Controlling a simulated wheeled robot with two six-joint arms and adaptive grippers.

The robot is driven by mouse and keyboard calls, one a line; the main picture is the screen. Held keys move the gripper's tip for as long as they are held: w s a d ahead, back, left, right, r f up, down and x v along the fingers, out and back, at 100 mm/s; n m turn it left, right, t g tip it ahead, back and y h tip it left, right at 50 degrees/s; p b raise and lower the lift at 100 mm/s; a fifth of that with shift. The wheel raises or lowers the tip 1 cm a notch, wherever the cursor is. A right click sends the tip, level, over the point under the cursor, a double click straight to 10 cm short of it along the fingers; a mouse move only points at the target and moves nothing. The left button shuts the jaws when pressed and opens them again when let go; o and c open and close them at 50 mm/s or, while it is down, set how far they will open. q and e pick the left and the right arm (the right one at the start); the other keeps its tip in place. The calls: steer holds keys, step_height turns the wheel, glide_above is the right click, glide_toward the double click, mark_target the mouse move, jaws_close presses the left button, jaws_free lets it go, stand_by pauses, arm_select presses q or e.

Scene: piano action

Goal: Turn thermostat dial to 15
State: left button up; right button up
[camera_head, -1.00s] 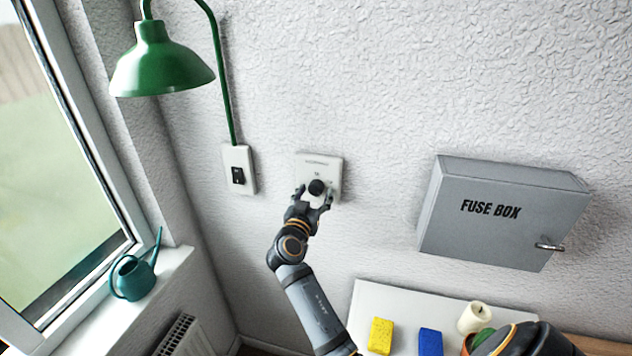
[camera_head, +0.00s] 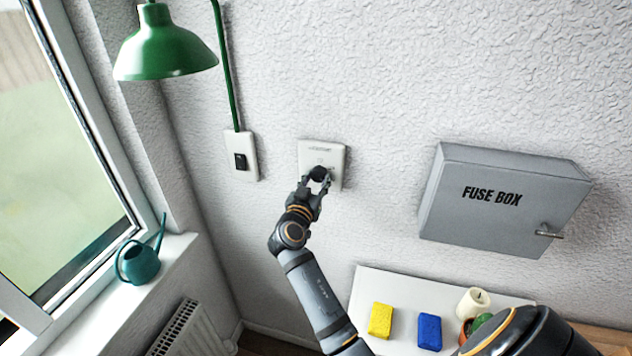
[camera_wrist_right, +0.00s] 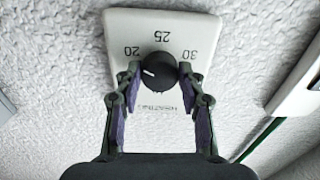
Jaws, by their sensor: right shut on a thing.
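The white thermostat (camera_head: 322,152) is on the textured wall and also shows in the right wrist view (camera_wrist_right: 190,25). Its round black dial (camera_wrist_right: 157,72) has a white mark on the left side in that view, pointing left and a little below the upside-down 20. The 25 is above the dial and the 30 is at its upper right. My right gripper (camera_head: 318,181) is shut on the dial, with one finger on each side. The 15 cannot be seen; the left finger covers part of the face. My left gripper is not in view.
A light switch (camera_head: 241,157) and a green lamp (camera_head: 165,45) are left of the thermostat. A grey fuse box (camera_head: 505,205) sticks out at the right. Below is a white surface (camera_head: 385,285) with a yellow block (camera_head: 380,320) and a blue block (camera_head: 429,331). The wall between thermostat and fuse box is clear.

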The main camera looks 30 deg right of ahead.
steer(key=n+b, duration=0.1)
steer(key=n, duration=0.1)
steer(key=shift+n, duration=0.3)
steer(key=n+b, duration=0.1)
steer(key=n, duration=0.1)
steer(key=shift+n, duration=0.4)
steer(key=shift+r+n, duration=0.1)
steer(key=shift+n, duration=1.1)
steer(key=shift+n+p, duration=0.35)
steer(key=shift+n, duration=1.35)
steer(key=o, duration=1.2)
steer(key=shift+c, duration=0.2)
